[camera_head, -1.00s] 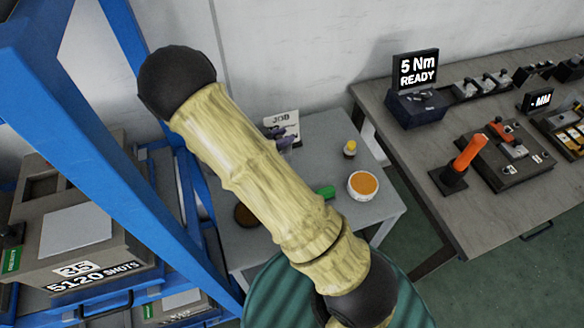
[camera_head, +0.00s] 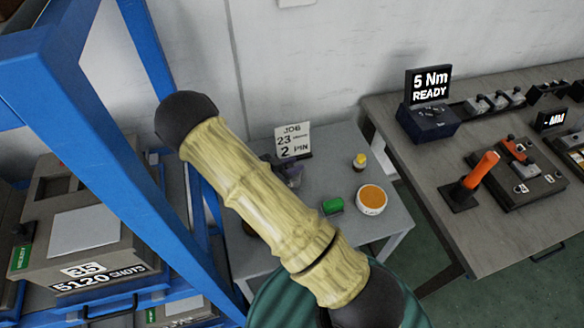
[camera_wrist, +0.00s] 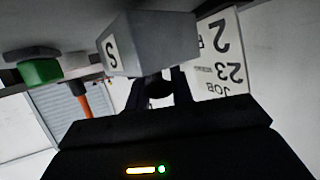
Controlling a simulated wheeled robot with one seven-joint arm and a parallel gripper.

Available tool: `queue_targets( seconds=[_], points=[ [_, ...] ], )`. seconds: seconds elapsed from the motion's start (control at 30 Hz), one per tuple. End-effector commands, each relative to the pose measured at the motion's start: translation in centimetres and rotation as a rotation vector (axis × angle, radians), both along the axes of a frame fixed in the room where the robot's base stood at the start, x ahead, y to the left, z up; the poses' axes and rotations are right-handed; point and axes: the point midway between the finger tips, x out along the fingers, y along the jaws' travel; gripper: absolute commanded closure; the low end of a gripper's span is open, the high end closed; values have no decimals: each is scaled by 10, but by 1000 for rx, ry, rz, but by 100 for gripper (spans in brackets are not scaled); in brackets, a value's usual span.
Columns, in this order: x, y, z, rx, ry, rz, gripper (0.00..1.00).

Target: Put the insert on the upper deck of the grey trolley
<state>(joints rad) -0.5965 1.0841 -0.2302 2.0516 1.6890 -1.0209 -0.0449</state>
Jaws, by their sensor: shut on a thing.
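In the wrist view my gripper (camera_wrist: 162,88) is shut on the insert (camera_wrist: 150,45), a grey block with a letter S on one face. In the head view my arm hides most of the gripper. A small dark purplish shape beside my arm (camera_head: 293,174), in front of the job card, appears to be part of the gripper or its load. The grey trolley's upper deck (camera_head: 352,243) lies under and behind my arm. The insert is over or close to this deck; I cannot tell whether it touches.
On the deck are a job card (camera_head: 293,141), a green object (camera_head: 333,206), a small yellow-capped bottle (camera_head: 359,162) and a white tub of orange contents (camera_head: 371,199). A blue frame (camera_head: 95,120) stands close at left. A workbench (camera_head: 445,210) with tools is at right.

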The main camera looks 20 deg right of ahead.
Motion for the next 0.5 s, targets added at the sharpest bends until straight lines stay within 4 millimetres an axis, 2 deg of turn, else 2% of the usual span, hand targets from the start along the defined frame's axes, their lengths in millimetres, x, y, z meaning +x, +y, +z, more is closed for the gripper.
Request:
queue_targets(
  seconds=[0.13, 0.5],
  points=[
    [0, 0, -13, -2, -2, 1, 100],
    [0, 0, -17, -1, -3, 0, 100]
  ],
)
